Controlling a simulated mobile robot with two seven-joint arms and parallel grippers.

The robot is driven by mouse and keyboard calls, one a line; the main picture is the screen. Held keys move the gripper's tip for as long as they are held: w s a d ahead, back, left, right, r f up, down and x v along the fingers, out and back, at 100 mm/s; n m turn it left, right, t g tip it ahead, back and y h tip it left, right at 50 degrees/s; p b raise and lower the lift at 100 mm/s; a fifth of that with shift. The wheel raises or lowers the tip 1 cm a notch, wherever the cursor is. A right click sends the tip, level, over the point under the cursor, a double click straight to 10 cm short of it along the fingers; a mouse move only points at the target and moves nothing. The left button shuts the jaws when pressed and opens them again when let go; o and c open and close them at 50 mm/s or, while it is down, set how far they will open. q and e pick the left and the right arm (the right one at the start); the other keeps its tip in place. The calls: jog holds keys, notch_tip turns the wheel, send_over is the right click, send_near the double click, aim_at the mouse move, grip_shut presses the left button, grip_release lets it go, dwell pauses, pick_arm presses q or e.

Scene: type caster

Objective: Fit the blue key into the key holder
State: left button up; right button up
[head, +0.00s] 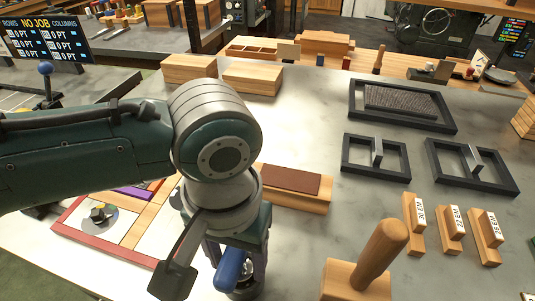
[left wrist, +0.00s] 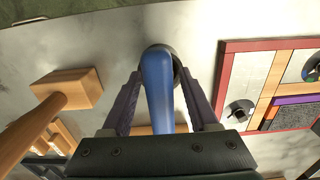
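The blue key (head: 229,269) has a rounded blue handle and stands on a dark round base at the bottom of the head view. In the left wrist view its handle (left wrist: 158,88) rises between the fingers of my left gripper (left wrist: 162,88). The fingers are apart, one on each side of the handle, with narrow gaps showing. In the head view my left gripper (head: 215,278) reaches down around the key, and the far finger is partly hidden. I cannot tell for sure which thing is the key holder. My right gripper is not in view.
A red-edged board (head: 72,236) with round metal fittings lies left of the key, partly behind my arm. A wooden block with a peg (head: 378,255) stands to the right. Several labelled wooden pieces (head: 414,224) and black frames (head: 376,160) lie further right. Grey table between is clear.

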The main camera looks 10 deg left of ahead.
pick_arm(q)
jog(key=shift+o, duration=0.4)
notch_tip(320, 180, up, 10)
jog(key=shift+f+p, duration=0.1)
jog(key=shift+p, duration=0.6)
jog(key=s+d+m+t+h, duration=0.1)
jog(key=s+d+m+h, duration=0.15)
jog(key=s+d, duration=0.2)
jog(key=s+a+r+t+y+p, duration=0.1)
jog(key=s+a, duration=0.3)
jog(key=a, duration=0.3)
jog(key=s+a+r+t+y+p, duration=0.1)
jog(key=s+a+t, duration=0.15)
jog(key=a, duration=0.45)
notch_tip(320, 180, up, 32)
jog(key=p, duration=3.2)
jog(key=shift+s+n+g, duration=0.3)
jog(key=shift+n+g, duration=0.15)
